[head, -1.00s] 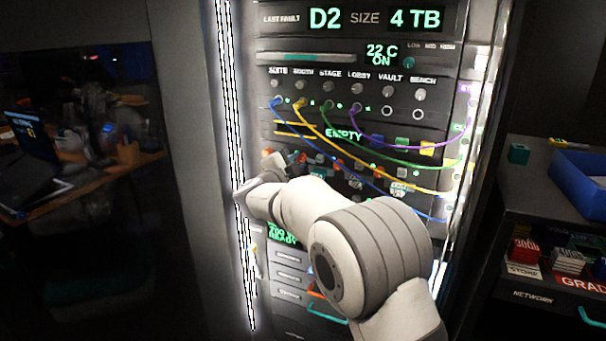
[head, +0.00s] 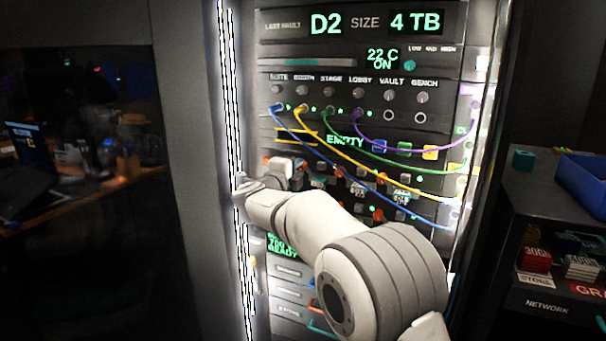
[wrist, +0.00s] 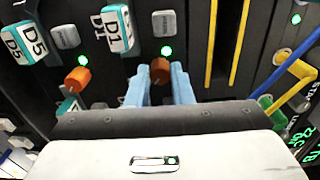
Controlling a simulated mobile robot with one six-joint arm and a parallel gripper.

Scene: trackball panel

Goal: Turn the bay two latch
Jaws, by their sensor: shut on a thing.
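In the wrist view, my gripper (wrist: 160,82) has its two pale blue fingers on either side of an orange-brown latch (wrist: 160,68) and is shut on it. A green light (wrist: 166,50) glows just above this latch. No bay number is readable beside it, so I cannot tell which bay it belongs to. Another orange latch (wrist: 78,80) sits to the left, clear of the fingers. In the head view, my gripper (head: 276,172) is against the left part of the rack's bay rows, and my arm hides part of them.
Drive blocks labelled D1 (wrist: 118,28) and D5 (wrist: 24,42) are close to the fingers on the left. Yellow bars (wrist: 228,45) stand to the right. Coloured cables (head: 380,170) hang across the rack face. A side bench with a blue bin (head: 582,180) is at the right.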

